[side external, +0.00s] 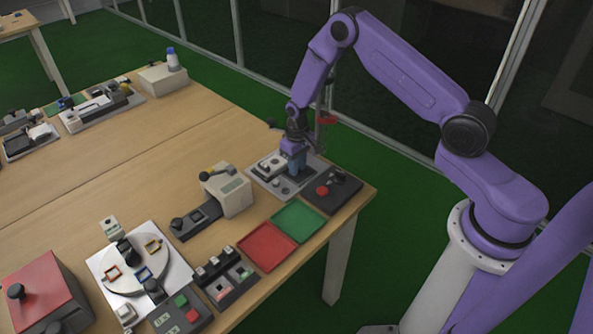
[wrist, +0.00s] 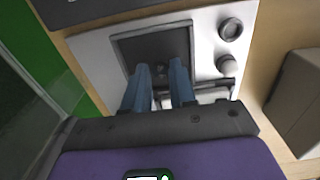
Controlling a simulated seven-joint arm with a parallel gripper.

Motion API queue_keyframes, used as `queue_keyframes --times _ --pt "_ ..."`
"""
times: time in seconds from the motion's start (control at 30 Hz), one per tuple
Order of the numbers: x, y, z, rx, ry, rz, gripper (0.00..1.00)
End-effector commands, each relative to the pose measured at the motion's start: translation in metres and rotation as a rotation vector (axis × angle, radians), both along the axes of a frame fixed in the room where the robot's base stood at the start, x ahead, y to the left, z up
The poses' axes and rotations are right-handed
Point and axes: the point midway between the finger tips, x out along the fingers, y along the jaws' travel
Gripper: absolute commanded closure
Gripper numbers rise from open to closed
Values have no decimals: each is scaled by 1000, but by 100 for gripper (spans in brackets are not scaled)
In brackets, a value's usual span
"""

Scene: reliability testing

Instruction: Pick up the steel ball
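My gripper (side external: 291,170) points down over a grey test plate (side external: 262,180) near the table's far right corner. In the wrist view its two blue fingers (wrist: 160,69) stand a narrow gap apart over a dark square recess (wrist: 130,47) in the plate (wrist: 95,60). A small grey shape shows between the fingertips, too small and dim to identify as the steel ball. I cannot tell whether the fingers touch it. Two round dark grey knob-like things, one upper (wrist: 230,29) and one lower (wrist: 228,65), sit on the plate to the right of the recess.
Green (side external: 298,222) and red (side external: 266,247) trays lie in front. A beige device (side external: 228,190) stands to the left. An upright stand with a red part (side external: 326,120) rises behind my gripper.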

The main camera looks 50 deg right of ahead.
Motion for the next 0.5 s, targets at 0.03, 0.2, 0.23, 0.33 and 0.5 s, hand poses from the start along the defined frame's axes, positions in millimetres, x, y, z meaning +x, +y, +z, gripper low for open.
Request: queue_keyframes --times 0.03,0.2,0.23,0.33,0.5 --pt "0 0 0 0 0 0 93" --pt "0 0 0 0 0 0 100" --pt "0 0 0 0 0 0 100" --pt "0 0 3 0 -1 0 100" --pt "0 0 11 0 0 0 100"
